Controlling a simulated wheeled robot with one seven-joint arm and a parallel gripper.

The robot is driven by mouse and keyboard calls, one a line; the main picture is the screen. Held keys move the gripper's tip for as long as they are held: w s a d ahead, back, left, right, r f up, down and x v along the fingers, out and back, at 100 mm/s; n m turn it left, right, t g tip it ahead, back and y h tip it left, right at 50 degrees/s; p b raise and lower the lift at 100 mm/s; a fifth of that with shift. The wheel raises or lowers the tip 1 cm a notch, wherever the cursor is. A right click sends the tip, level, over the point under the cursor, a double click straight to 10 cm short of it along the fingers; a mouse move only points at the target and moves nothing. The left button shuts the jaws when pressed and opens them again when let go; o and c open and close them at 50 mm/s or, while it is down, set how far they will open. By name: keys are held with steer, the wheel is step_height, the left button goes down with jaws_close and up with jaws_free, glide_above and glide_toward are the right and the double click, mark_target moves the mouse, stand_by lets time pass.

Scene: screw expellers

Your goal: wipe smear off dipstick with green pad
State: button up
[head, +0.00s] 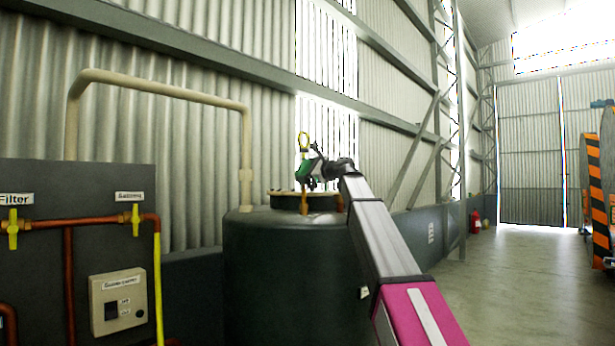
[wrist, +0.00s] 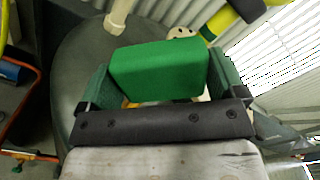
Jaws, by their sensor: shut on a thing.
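The dipstick (head: 304,141) stands upright over the top of the dark tank (head: 290,268), with a yellow ring handle at its upper end. Its lower part looks brownish in the head view; the smear itself is too small to make out. My gripper (head: 309,172) is beside the dipstick, below the ring, and is shut on the green pad (head: 302,171). In the wrist view the green pad (wrist: 157,72) sits squarely between the two fingers. A yellow piece (wrist: 222,22) shows beyond the pad at upper right, likely the dipstick handle. Whether pad and dipstick touch is unclear.
A dark panel (head: 75,185) with copper pipes, yellow valves and a control box stands at left. A beige pipe (head: 165,84) arches down behind the tank. A red extinguisher (head: 475,221) stands by the far wall. Open floor (head: 500,280) lies at right.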

steer(key=shift+w+d+r, duration=0.1)
steer(key=shift+w+d, duration=0.5)
steer(key=shift+w, duration=0.25)
steer(key=shift+w+d, duration=0.6)
steer(key=shift+w, duration=0.2)
steer(key=shift+s+d, duration=0.1)
steer(key=shift+d, duration=0.05)
steer(key=shift+v, duration=2.9)
steer(key=v, duration=0.3)
